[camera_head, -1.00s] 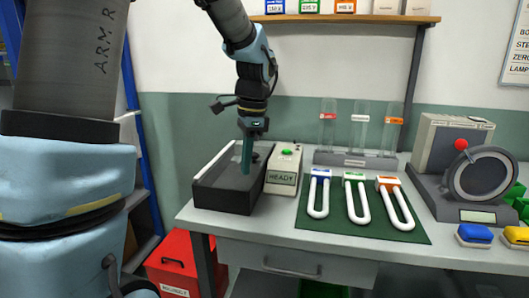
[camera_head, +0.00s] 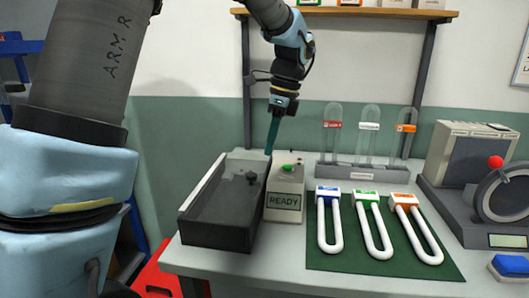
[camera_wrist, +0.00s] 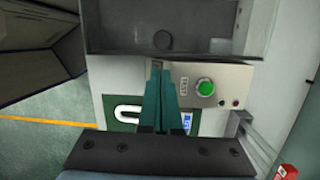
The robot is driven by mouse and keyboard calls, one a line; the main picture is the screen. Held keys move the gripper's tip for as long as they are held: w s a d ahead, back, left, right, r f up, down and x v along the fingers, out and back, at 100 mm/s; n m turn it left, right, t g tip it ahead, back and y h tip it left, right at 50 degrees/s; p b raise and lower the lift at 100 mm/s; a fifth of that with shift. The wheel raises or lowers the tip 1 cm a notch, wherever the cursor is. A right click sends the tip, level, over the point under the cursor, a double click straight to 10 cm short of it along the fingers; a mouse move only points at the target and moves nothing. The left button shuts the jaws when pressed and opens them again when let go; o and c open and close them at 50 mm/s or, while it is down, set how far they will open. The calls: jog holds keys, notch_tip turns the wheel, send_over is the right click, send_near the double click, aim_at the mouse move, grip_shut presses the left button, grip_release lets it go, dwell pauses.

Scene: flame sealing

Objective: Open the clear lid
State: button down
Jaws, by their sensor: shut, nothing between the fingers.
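A dark open-looking box (camera_head: 215,238) stands at the left end of the table. A small dark knob (camera_head: 252,178) shows over it toward its right side, and also in the wrist view (camera_wrist: 163,40). The clear lid itself is hard to make out; it seems to lie flat across the box. My gripper (camera_head: 269,152) is shut and empty, its teal fingers pointing down near the box's far right corner. In the wrist view my gripper (camera_wrist: 160,72) appears below the knob in the picture, apart from it, over the white unit's edge.
A white unit (camera_head: 284,214) with a READY label and green button (camera_head: 288,168) stands close against the box's right side. A green mat (camera_head: 345,262) with several white U-shaped tubes lies to its right. Glass tubes in a rack (camera_head: 365,173) stand behind.

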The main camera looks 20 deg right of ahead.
aim_at(260, 185)
jog(key=p+x, duration=0.1)
jog(key=x, duration=0.7)
jog(key=shift+f, duration=0.4)
jog(key=shift+r+p, duration=0.15)
jog(key=shift+p, duration=0.25)
